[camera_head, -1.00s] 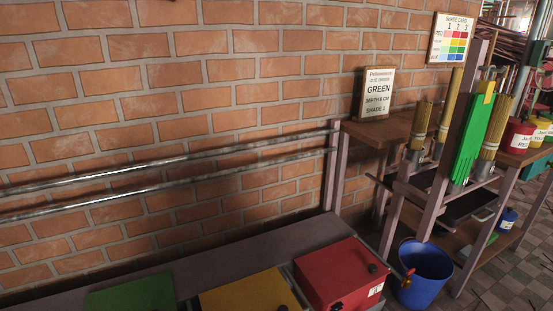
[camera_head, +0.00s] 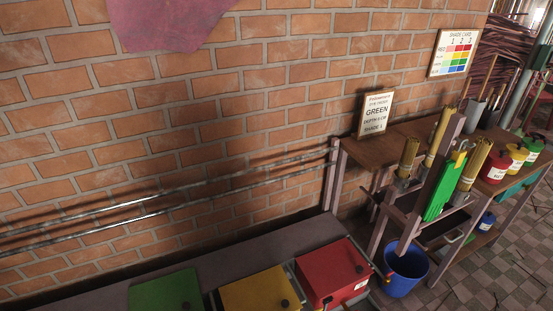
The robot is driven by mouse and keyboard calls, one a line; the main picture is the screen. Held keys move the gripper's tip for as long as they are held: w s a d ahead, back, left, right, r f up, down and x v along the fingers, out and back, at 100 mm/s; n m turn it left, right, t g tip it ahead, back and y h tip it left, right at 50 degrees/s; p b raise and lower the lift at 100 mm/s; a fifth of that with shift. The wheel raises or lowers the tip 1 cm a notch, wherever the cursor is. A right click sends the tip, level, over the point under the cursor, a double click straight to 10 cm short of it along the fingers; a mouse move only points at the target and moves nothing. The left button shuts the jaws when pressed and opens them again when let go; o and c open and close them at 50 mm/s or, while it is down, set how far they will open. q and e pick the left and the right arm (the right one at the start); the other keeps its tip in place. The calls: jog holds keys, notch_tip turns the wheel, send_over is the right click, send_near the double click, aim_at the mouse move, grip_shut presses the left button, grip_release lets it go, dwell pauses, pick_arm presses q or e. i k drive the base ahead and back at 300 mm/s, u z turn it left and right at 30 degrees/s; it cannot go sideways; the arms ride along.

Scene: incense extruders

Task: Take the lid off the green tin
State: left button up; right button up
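A green box (camera_head: 165,291) with a dark knob lies at the bottom left, partly cut off by the frame. Neither of my grippers is in view.
A yellow box (camera_head: 255,289) and a red box (camera_head: 328,272) sit beside the green box on the bench (camera_head: 225,253). A blue bucket (camera_head: 405,271) stands on the tiled floor below the wooden rack. Bundled sticks (camera_head: 407,158) and a green bundle (camera_head: 440,188) are on the rack.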

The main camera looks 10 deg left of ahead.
aim_at(533, 143)
jog(key=z, duration=1.85)
jog(key=i, duration=2.15)
